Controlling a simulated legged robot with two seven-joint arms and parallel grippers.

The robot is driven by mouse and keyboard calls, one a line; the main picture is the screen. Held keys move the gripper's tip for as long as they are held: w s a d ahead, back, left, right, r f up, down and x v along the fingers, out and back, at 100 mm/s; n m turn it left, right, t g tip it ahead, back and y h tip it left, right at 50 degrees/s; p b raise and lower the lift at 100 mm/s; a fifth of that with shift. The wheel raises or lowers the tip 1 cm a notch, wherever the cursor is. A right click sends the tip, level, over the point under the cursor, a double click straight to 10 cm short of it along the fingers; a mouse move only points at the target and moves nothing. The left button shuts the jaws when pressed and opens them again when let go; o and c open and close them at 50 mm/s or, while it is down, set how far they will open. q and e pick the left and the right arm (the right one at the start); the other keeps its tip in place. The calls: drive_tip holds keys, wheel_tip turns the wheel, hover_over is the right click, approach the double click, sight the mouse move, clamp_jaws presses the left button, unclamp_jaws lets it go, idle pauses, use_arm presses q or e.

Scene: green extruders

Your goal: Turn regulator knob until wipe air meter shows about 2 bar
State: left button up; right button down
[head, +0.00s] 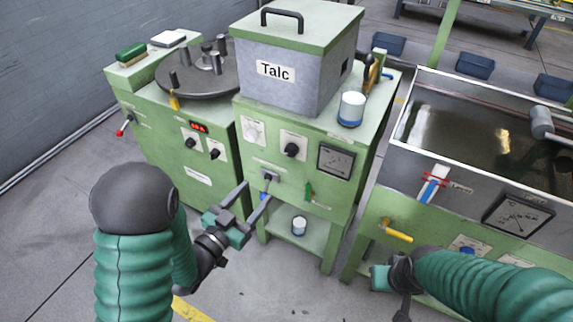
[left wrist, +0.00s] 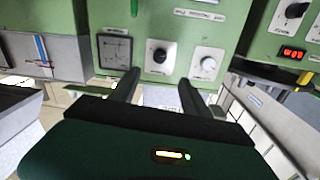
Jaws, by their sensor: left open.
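The green Talc machine has a black knob (head: 292,150) on its front, between a white dial (head: 252,130) and a square meter (head: 336,160). A second meter (head: 517,215) is on the water trough's front at right. Labels and needle readings are too small to read. My left gripper (head: 257,194) is open and empty, in front of the Talc machine's lower panel, below the black knob. The left wrist view appears upside down: the black knob (left wrist: 160,56), meter (left wrist: 115,50) and white dial (left wrist: 208,63) lie beyond the open fingers (left wrist: 157,92). My right gripper (head: 388,280) is low before the trough; its fingers are unclear.
A yellow-handled valve (head: 397,236) is near my right gripper. A cup (head: 299,226) stands on the lower shelf. The floor at left is mostly clear.

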sight(289, 154)
use_arm(q)
drive_tip(key=b+x, duration=0.6)
drive_tip(key=x, duration=1)
drive_tip(key=shift+w+d+b, duration=0.15)
drive_tip(key=shift+b, duration=0.15)
clamp_jaws()
